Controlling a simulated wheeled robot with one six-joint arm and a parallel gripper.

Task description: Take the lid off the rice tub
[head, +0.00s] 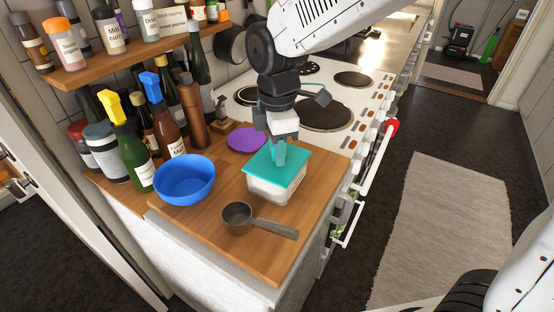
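The rice tub (272,191) is a squarish clear-white container on the wooden counter, with pale contents showing through its side. Its flat teal lid (293,170) sits on top and looks level. My gripper (278,162) points down onto the middle of the lid from above. A teal piece at its tip overlaps the lid in the picture, and I cannot tell whether it is a finger or a handle on the lid. The fingers are too small and too close in colour to the lid to show whether they are open or shut.
A blue bowl (186,182) stands left of the tub. A metal measuring cup (238,218) lies in front, its handle pointing right. A purple disc (247,139) lies behind. Several bottles line the left. The cooker (326,114) is behind right. Bare counter (270,259) shows in front.

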